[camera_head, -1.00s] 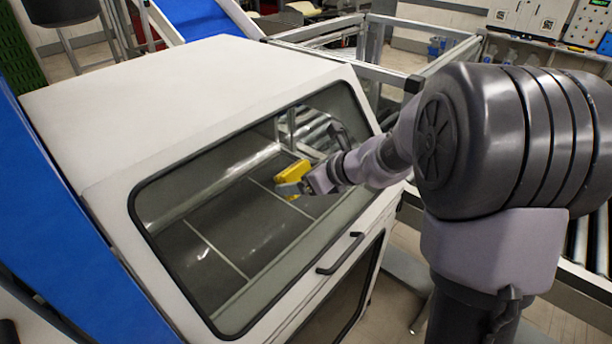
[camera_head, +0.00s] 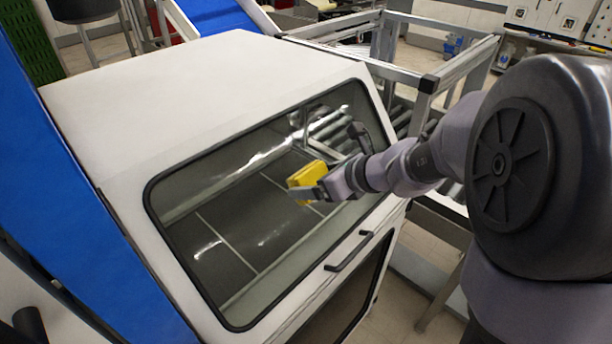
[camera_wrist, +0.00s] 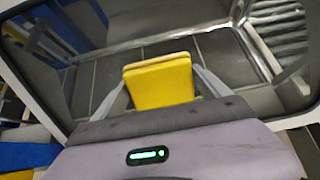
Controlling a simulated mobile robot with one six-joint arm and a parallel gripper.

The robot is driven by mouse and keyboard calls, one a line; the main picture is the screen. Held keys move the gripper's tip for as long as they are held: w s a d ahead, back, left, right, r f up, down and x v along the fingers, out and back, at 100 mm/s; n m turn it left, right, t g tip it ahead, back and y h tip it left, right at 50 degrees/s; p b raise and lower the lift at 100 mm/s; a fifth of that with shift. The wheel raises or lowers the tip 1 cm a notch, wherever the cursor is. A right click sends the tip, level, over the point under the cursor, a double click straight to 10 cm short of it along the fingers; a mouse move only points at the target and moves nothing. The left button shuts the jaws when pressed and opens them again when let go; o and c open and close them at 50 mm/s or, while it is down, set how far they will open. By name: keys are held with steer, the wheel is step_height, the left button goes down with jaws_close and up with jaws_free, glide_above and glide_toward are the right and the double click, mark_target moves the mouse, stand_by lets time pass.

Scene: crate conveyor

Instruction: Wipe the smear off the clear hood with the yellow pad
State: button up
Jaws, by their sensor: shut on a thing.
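The clear hood (camera_head: 235,225) is a sloping, black-edged window in a white housing. My gripper (camera_head: 308,190) is shut on the yellow pad (camera_head: 304,175), in front of the hood's upper right part. In the wrist view, the pad (camera_wrist: 160,85) sits between the two grey fingers of my gripper (camera_wrist: 160,92), with the hood pane (camera_wrist: 85,85) behind it. I cannot tell whether the pad touches the pane. Faint pale streaks show on the hood's lower left and middle; I cannot tell smear from reflections.
A dark handle (camera_head: 349,251) stands out below the hood pane. A blue panel (camera_head: 75,200) lies along the left. A metal frame (camera_head: 455,65) with rollers stands behind and to the right. The white housing top (camera_head: 200,85) is clear.

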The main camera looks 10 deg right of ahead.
steer(key=shift+s+d+r, duration=0.15)
steer(key=shift+s, duration=0.1)
steer(key=shift+r, duration=0.1)
steer(key=p+v, duration=0.1)
steer(key=v, duration=0.2)
steer(key=shift+w+p, duration=0.1)
steer(key=shift+p, duration=0.25)
stand_by(0.3)
